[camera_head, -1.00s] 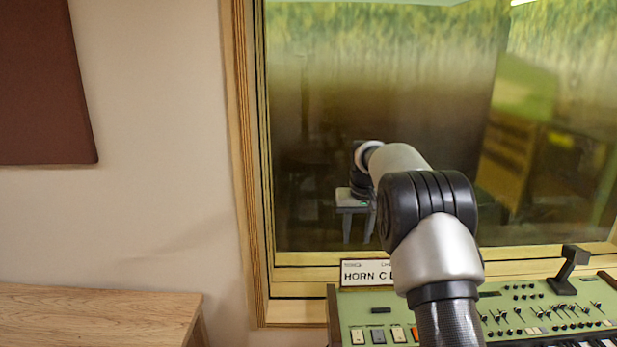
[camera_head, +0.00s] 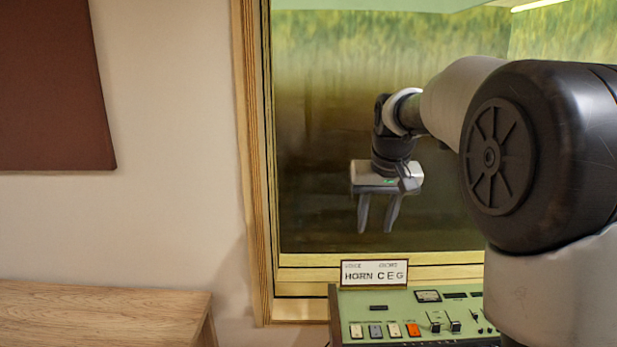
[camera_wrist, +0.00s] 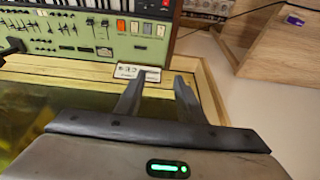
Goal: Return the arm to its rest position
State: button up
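My gripper (camera_head: 378,213) hangs at the end of my arm, fingers pointing down, in front of the window in the head view. Its two fingers are apart with nothing between them. In the wrist view the fingers (camera_wrist: 157,90) also stand apart and empty. My arm's large black joint and grey links fill the right side of the head view and hide part of the panel and window. The gripper appears above the sign reading "HORN C E G" (camera_head: 374,273) and clear of the green panel.
A wooden surface (camera_head: 90,310) is at lower left. A wood-framed window (camera_head: 257,170) is behind my arm. A dark red panel (camera_head: 50,90) hangs on the wall.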

jog(key=s+r+p, duration=0.1)
jog(key=s+r, duration=0.2)
jog(key=s, duration=0.5)
jog(key=s+r+p, duration=0.2)
jog(key=s+r, duration=0.2)
jog(key=s, duration=0.3)
jog(key=s+f+t+p, duration=0.1)
jog(key=s+f+p, duration=0.1)
jog(key=s, duration=1.4)
jog(key=shift+a+f+t, duration=0.2)
jog(key=shift+f+t, duration=0.1)
jog(key=shift+f, duration=0.6)
